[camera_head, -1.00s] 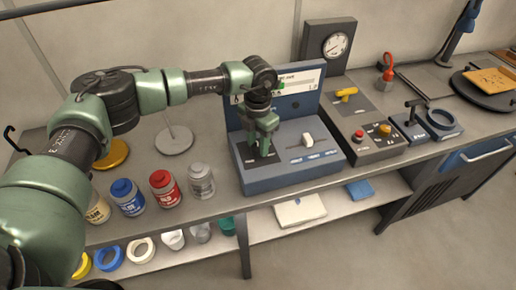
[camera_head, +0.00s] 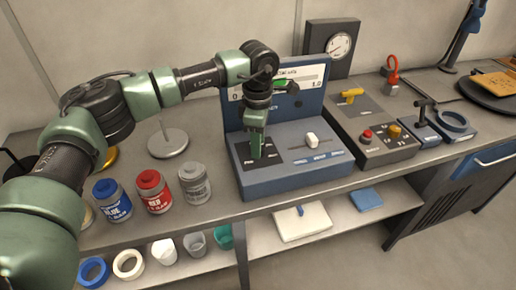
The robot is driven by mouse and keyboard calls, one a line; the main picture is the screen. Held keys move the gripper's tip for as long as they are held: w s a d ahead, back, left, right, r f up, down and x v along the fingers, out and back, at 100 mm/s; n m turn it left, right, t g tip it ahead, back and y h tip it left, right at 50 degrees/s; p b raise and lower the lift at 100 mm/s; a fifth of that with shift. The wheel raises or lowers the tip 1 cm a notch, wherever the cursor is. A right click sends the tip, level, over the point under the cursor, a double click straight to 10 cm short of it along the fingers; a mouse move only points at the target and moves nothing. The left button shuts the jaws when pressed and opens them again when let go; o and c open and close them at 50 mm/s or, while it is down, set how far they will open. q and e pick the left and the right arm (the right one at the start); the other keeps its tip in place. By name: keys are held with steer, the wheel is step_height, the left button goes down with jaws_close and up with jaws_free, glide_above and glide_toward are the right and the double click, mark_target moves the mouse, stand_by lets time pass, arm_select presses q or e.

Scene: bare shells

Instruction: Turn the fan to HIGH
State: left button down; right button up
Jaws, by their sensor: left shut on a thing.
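A blue console (camera_head: 290,178) with an upright back panel (camera_head: 312,105) stands on the bench. A black plate (camera_head: 242,154) with small white labels is on the left of its sloped top. My left gripper (camera_head: 257,150) points down onto this plate and is shut on a small control there; its fingers hide the control, so its position cannot be told. A white slider knob (camera_head: 311,140) sits near the middle of a slot to the right. Its labels are too small to read. My right gripper is not in view.
A red-lidded jar (camera_head: 153,192), a blue-lidded jar (camera_head: 111,201) and a grey jar (camera_head: 195,184) stand to the left. A gauge (camera_head: 338,45) stands behind.

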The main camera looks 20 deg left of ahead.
arm_select(q)
steer(key=m+b, duration=0.2)
steer(key=m, duration=0.2)
steer(key=shift+w+m, duration=0.1)
steer(key=shift+m, duration=0.2)
steer(key=m+b, duration=0.1)
steer(key=m, duration=0.3)
steer(key=shift+r+m, duration=0.15)
steer(key=shift+m, duration=0.25)
steer(key=c, duration=0.9)
jaws_free()
